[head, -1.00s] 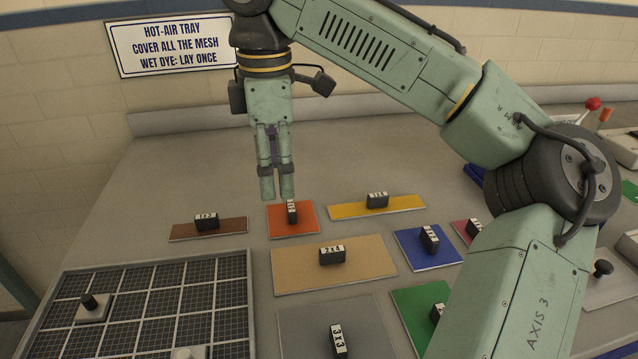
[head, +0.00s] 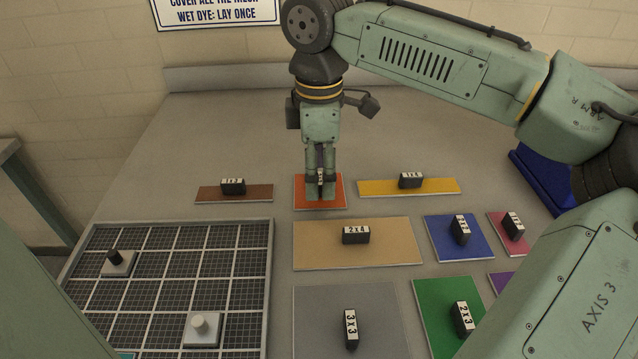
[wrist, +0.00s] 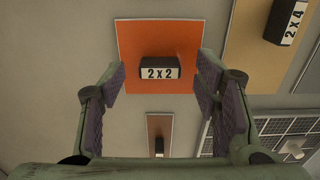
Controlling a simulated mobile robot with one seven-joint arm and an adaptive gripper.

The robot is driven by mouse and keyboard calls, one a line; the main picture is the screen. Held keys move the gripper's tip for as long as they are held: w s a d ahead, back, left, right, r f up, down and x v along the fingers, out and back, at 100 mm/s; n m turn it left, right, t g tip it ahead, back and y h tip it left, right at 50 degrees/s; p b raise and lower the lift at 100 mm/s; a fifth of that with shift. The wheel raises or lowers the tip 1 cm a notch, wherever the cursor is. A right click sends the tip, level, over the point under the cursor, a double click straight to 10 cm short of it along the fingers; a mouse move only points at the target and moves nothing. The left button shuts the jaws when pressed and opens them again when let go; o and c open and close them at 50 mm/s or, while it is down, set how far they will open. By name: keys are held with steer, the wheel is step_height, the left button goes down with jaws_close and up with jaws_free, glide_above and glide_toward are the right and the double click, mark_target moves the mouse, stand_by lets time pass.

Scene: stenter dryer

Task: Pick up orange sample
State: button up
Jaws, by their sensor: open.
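The orange sample (head: 307,201) is a flat square plate lying on the table, with a black handle block (wrist: 160,69) on top marked "2 x 2". My gripper (head: 321,188) is directly over it, pointing down. In the wrist view the two purple-padded fingers of my gripper (wrist: 160,92) are spread apart, with the orange sample (wrist: 133,42) and its block showing beyond and between them. Nothing is between the pads. In the head view the fingers hide most of the block; I cannot tell the exact height left above it.
A brown sample (head: 211,194) lies left, a yellow sample (head: 440,187) right, and a tan sample (head: 315,257) in front. Grey, blue, green and pink samples lie nearer or to the right. The mesh tray (head: 268,290) holds two knobbed plates. The table behind is clear.

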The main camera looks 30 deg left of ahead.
steer(key=shift+f, duration=0.85)
steer(key=shift+c, duration=0.2)
steer(key=c, duration=1.2)
